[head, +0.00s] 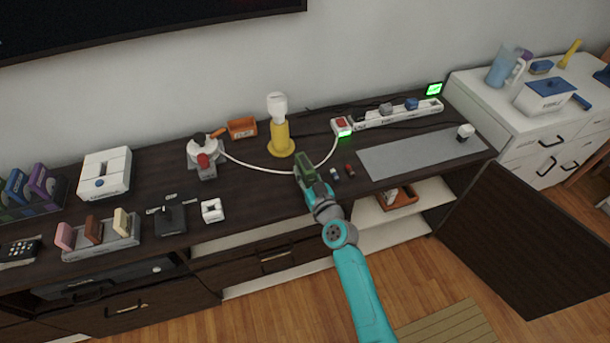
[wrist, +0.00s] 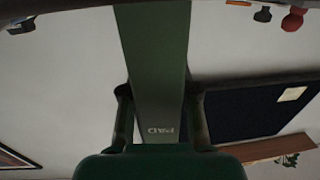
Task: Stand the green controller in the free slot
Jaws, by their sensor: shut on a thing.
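The green controller (head: 306,166) is held at the end of my arm, above the dark cabinet top near its middle. My gripper (head: 312,186) is shut on it. In the wrist view the green controller (wrist: 155,60) fills the middle, with lettering on its face, and a finger of my gripper (wrist: 161,100) lies on each side. A pale rack (head: 108,243) at the left front of the cabinet holds a pink, a brown and a cream upright piece. Which of its slots is free is too small to tell. The held controller is well to the right of this rack.
A black stand (head: 170,217) and a small white square block (head: 212,210) are between the rack and my gripper. A yellow lamp (head: 281,138) stands behind the gripper, with a white cable nearby. A grey mat (head: 415,155) lies to the right, mostly clear.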

